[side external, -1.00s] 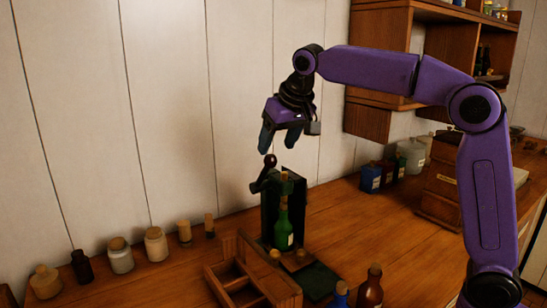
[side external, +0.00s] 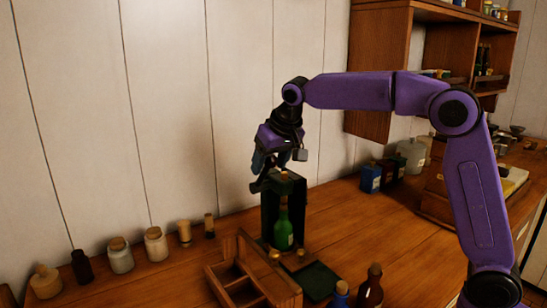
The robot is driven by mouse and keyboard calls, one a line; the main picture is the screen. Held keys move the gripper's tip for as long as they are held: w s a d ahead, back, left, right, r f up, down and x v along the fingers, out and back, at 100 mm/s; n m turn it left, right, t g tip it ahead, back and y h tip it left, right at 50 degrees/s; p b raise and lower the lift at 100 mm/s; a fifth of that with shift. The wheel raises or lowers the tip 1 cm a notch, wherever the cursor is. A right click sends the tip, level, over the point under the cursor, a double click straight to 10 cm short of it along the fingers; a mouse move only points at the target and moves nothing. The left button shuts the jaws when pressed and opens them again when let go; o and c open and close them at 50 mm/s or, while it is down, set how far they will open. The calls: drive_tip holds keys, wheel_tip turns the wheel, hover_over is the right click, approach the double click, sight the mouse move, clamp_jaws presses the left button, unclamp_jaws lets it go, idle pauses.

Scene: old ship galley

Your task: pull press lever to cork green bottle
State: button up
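The green bottle (side external: 283,230) stands upright in the dark green press (side external: 268,212) on the wooden counter. A small tan piece (side external: 284,176) shows at the top of the press, above the bottle's neck. The press lever (side external: 260,186) sticks out at the upper left of the press, and its dark round knob is hidden behind my fingers. My gripper (side external: 264,164) is pointing down right at the knob. I cannot tell whether the fingers are closed on it or only around it.
A wooden divided tray (side external: 236,257) sits in front of the press, with a dark green mat (side external: 316,281) to its right. A brown bottle (side external: 370,290) and a blue bottle (side external: 340,296) stand at the front. Several jars line the wall at left.

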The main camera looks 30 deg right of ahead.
drive_tip(key=c, duration=0.9)
drive_tip(key=shift+s+f, duration=0.95)
drive_tip(key=shift+s, duration=0.1)
drive_tip(key=shift+c, duration=0.2)
